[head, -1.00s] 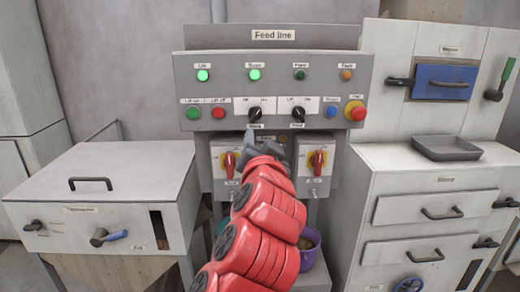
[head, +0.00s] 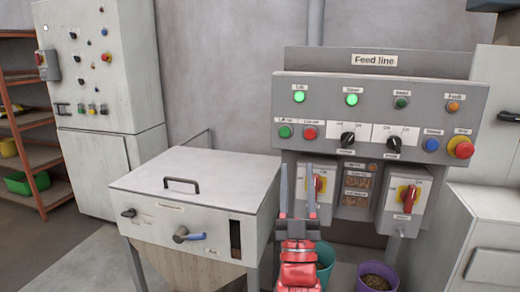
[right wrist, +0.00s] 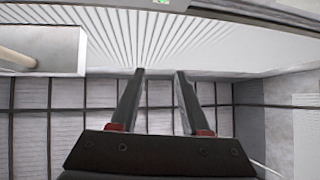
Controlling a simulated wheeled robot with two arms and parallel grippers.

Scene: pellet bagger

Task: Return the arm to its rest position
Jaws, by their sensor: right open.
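My right arm, red, comes up from the bottom of the head view. Its gripper (head: 297,190) points upward, with two grey fingers apart and nothing between them. It stands in front of the lower left part of the Feed line panel (head: 375,115), near the left red-and-yellow rotary switch (head: 317,185). In the right wrist view the gripper (right wrist: 160,75) also shows two separate fingers with an empty gap, against a ceiling and wall background. My left gripper is in neither view.
A white hopper cabinet (head: 200,190) with a black lid handle stands left of my gripper. A teal bucket (head: 325,262) and a purple bucket with pellets (head: 377,278) stand below the panel. A tall control cabinet (head: 100,100) and orange shelves (head: 30,130) are at the far left.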

